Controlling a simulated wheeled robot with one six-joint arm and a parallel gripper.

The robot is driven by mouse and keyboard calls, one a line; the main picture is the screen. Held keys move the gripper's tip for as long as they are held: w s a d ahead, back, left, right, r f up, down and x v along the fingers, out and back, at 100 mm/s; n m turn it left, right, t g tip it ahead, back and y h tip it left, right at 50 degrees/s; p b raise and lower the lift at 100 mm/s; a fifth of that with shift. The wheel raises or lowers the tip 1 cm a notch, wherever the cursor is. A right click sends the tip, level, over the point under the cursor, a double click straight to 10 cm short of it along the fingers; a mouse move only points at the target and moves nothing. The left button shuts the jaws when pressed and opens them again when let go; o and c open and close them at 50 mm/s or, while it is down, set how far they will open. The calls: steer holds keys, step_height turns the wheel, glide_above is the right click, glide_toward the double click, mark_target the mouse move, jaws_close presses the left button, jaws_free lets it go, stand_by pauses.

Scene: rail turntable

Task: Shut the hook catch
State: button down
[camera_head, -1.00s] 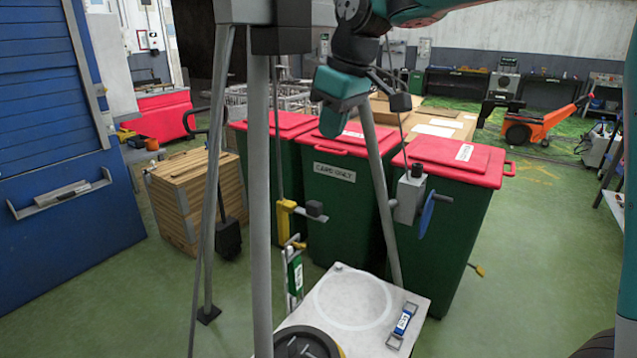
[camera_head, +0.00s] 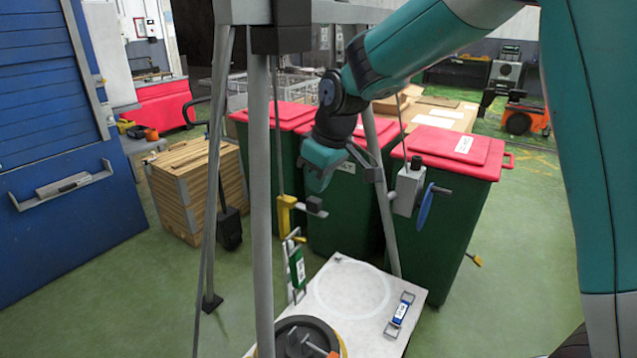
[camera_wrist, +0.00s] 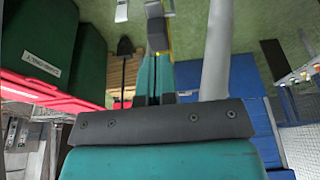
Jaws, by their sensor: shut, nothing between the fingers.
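My gripper (camera_head: 318,182) is in the middle of the head view, pointing down in front of the bins. Its teal fingers are together and empty in the wrist view (camera_wrist: 153,78). Just below it in the head view is a yellow bracket (camera_head: 284,216) with a dark grey block (camera_head: 315,206) on an arm to its right. The grey block (camera_wrist: 157,36) shows beyond the fingertips in the wrist view; I cannot tell whether they touch. Lower are a green-labelled metal fitting (camera_head: 297,269) and a blue-labelled fitting (camera_head: 400,313). I cannot tell for certain which is the hook catch.
A grey frame post (camera_head: 261,200) stands left of my gripper. A grey box with a blue disc (camera_head: 426,210) hangs to the right. A pale plate (camera_head: 352,291) with a dark round part (camera_head: 300,338) lies below. Red-lidded green bins (camera_head: 450,215) stand behind.

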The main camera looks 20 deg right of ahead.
mark_target(311, 205)
steer(key=shift+f, duration=1.1)
steer(key=shift+f, duration=0.1)
